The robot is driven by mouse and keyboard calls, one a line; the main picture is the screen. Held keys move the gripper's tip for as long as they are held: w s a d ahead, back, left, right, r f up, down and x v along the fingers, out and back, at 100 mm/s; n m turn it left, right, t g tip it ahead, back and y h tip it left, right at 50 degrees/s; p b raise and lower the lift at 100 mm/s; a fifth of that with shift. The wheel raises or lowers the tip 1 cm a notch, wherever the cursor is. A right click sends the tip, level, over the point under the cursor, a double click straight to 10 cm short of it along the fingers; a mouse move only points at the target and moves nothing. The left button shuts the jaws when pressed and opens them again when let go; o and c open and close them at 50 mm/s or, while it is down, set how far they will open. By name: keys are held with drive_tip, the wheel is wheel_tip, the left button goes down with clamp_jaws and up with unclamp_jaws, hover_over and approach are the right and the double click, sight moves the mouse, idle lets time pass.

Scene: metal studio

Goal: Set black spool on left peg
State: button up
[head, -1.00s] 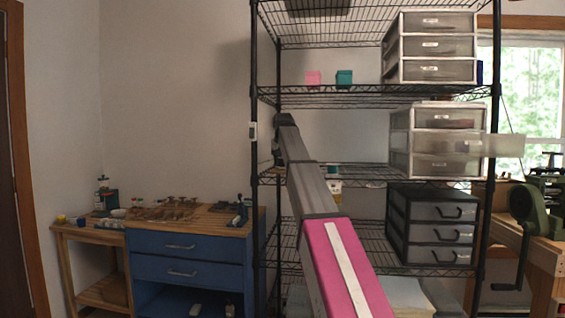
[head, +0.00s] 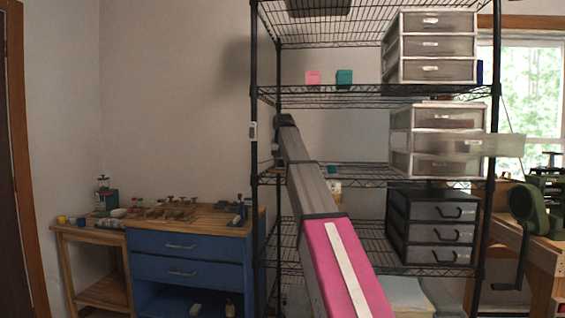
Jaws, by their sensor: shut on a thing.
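My arm (head: 325,235) reaches up from the lower right to a dark far end in front of the wire shelf's left post. The gripper's jaws are not visible; they seem hidden behind or beyond the arm's far end. I cannot make out the black spool or what is held. No left peg can be told for certain. Several small knobbed pieces (head: 172,207) stand on the wooden top of the blue workbench at the left, too small to identify as pegs.
A wire shelf (head: 375,94) holds drawer units (head: 437,48) at the right; one middle drawer (head: 490,145) is pulled out. A blue-drawered workbench (head: 205,245) stands left, beside a small wooden table (head: 95,232). A green machine (head: 530,205) is far right. The left wall is bare.

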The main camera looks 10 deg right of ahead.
drive_tip(key=shift+f, duration=0.35)
drive_tip(key=o, duration=0.6)
drive_tip(key=shift+o, duration=0.2)
